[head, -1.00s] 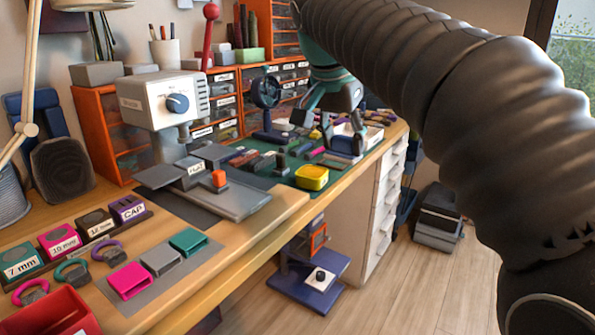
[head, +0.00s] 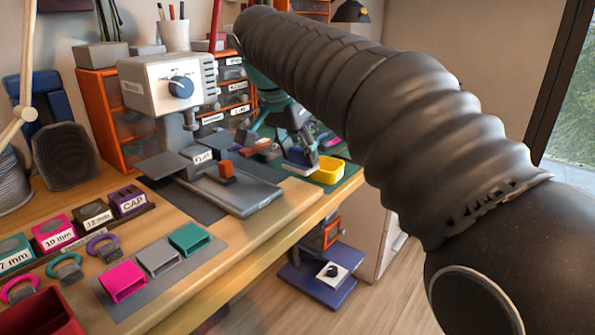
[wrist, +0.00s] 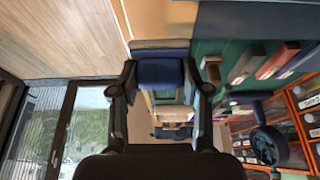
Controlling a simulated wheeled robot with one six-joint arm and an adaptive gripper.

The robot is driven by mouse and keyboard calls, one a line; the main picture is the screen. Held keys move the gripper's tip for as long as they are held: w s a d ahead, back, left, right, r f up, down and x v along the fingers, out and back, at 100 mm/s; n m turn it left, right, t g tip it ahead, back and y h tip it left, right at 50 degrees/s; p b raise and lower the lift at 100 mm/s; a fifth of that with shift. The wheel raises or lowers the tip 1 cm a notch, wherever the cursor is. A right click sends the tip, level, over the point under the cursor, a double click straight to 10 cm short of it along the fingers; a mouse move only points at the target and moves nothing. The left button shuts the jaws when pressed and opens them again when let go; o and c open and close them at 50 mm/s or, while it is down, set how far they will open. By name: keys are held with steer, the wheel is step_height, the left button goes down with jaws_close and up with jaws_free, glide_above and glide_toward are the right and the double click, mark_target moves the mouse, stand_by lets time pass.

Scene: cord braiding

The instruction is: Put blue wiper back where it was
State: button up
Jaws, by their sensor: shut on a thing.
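The blue wiper (wrist: 160,73) is a dark blue block with a greyish strip along one side. In the wrist view it sits between the two fingers of my gripper (wrist: 160,90), which is shut on it. In the head view my gripper (head: 296,140) is over the bench, to the right of the white machine, and the wiper (head: 299,156) shows as a small blue patch at the fingertips. The arm hides part of the gripper. I cannot tell whether the wiper touches the green mat (head: 349,178) below.
A yellow tray (head: 328,170) is close to the right of the gripper. The white machine (head: 160,90) with its grey plate stands to the left. Orange drawer units (head: 108,125) are behind. Magenta, grey and teal holders (head: 190,239) lie nearer on the bench.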

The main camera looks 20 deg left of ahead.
mark_target(296, 165)
steer(key=shift+a+f+b, duration=0.1)
steer(key=shift+f+b, duration=0.45)
steer(key=shift+f, duration=1.5)
steer(key=shift+f, duration=0.1)
steer(key=o, duration=1.2)
steer(key=p+v, duration=0.3)
steer(key=v, duration=0.9)
